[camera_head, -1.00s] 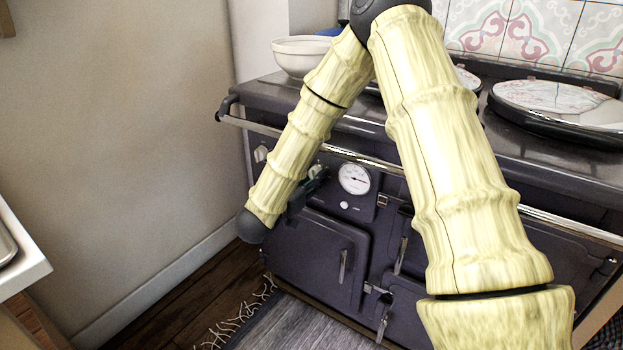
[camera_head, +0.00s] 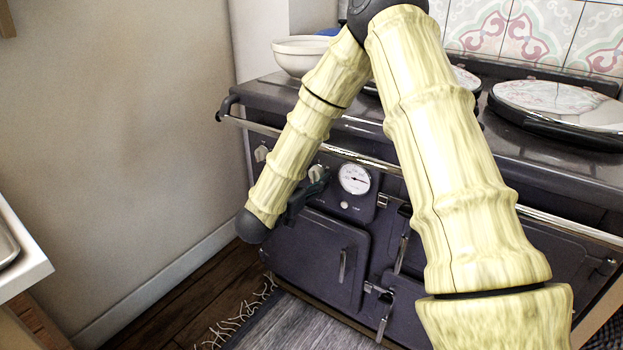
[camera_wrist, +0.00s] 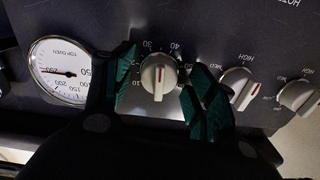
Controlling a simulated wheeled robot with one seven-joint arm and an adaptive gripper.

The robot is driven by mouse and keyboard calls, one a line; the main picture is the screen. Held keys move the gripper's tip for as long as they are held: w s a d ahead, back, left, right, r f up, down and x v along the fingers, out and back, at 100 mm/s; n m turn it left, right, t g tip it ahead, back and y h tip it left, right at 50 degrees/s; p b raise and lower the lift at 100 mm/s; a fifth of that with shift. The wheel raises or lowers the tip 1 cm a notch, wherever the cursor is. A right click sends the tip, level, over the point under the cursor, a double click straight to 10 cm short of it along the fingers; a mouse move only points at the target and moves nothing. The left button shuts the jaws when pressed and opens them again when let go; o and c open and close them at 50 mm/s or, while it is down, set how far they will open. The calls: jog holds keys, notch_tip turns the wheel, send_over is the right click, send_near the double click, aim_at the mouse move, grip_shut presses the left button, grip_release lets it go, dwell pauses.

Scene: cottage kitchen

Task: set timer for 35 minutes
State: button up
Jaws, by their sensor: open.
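The timer knob (camera_wrist: 158,75) is a pale round dial on the dark range panel, with numbers such as 10, 30 and 40 around it in the wrist view. My gripper (camera_wrist: 164,82) is open, with one green-tipped finger on each side of the knob. I cannot tell whether either finger touches it. In the head view my gripper (camera_head: 308,190) is small and dark at the range front, just below a pale knob (camera_head: 317,172).
A white temperature gauge (camera_wrist: 62,71) is left of the timer knob in the wrist view. Two more knobs (camera_wrist: 239,87) (camera_wrist: 297,96) are on the right, the nearer one close to my right finger. The range's front rail (camera_head: 400,170) runs above the panel.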

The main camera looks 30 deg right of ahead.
jog(key=v, duration=1.2)
jog(key=shift+w, duration=0.1)
jog(key=s+a+f+n+t+y, duration=0.15)
jog(key=f+n+y, duration=0.3)
jog(key=f, duration=0.75)
jog(key=s+a+f+n+t+y, duration=0.1)
jog(key=s+a+f+n+y, duration=0.3)
jog(key=f, duration=0.8)
jog(key=s+a+f+n+g+y, duration=0.3)
jog(key=s+f+n+g+y, duration=0.3)
jog(key=s+f, duration=1.15)
jog(key=s+g+y, duration=0.2)
jog(key=s+g, duration=0.2)
jog(key=s, duration=0.9)
notch_tip(320, 180, up, 27)
jog(key=w+p, duration=0.1)
jog(key=p, duration=2.6)
jog(key=shift+a, duration=0.25)
